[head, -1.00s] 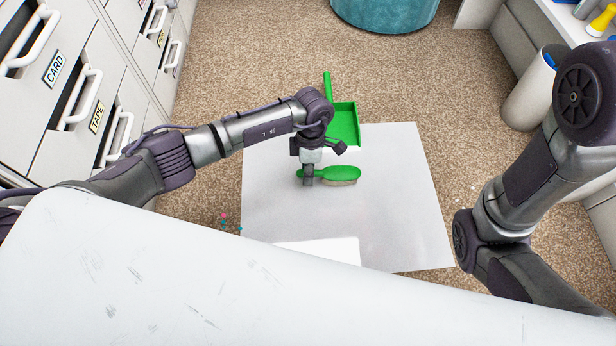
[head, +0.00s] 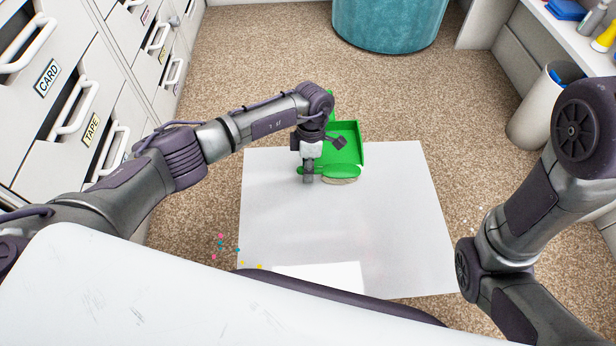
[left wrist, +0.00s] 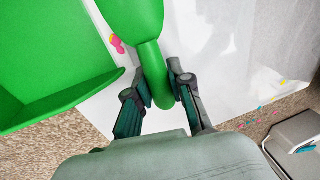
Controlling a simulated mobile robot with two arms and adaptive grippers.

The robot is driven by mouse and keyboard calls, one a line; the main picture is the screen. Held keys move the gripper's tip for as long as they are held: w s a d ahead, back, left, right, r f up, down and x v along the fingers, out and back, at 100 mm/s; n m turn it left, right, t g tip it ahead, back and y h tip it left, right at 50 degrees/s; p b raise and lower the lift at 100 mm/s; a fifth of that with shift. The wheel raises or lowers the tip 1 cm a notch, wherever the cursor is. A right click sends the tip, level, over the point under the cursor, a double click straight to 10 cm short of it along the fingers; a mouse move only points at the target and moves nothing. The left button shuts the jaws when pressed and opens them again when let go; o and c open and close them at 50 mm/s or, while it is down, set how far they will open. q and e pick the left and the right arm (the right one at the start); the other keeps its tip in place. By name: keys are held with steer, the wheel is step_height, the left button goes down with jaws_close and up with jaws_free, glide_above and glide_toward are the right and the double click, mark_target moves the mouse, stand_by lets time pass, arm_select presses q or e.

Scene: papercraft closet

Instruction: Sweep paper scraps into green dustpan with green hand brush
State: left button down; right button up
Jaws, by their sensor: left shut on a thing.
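My left gripper (head: 308,178) is shut on the handle of the green hand brush (head: 343,171), low over the white sheet. In the left wrist view the brush handle (left wrist: 154,72) runs between the two fingers. The green dustpan (head: 346,150) lies just beyond the brush at the sheet's far edge, its handle pointing away. It also shows in the left wrist view (left wrist: 50,60). A pink scrap (left wrist: 117,43) lies between dustpan and brush. Pink and blue paper scraps (head: 220,243) lie on the carpet left of the sheet, with yellow ones nearby. My right gripper is out of view.
The white sheet (head: 400,220) is mostly bare. Labelled drawers (head: 75,110) line the left side. A teal round container (head: 388,22) stands at the back. A white bin (head: 537,110) and shelf stand at the right. Small pale bits (head: 481,209) lie on the carpet right of the sheet.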

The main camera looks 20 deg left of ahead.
arm_select(q)
steer(key=shift+w+a, duration=0.3)
steer(key=shift+w, duration=0.55)
steer(key=shift+r+p, duration=0.3)
steer(key=shift+r, duration=0.1)
steer(key=shift+w+a+b, duration=0.15)
steer(key=shift+w+a, duration=0.05)
steer(key=shift+w, duration=0.35)
steer(key=shift+w+a+b, duration=0.15)
steer(key=shift+w, duration=0.4)
steer(key=shift+f, duration=0.15)
steer(key=shift+w, duration=0.1)
steer(key=shift+w+a, duration=0.25)
steer(key=shift+w, duration=0.35)
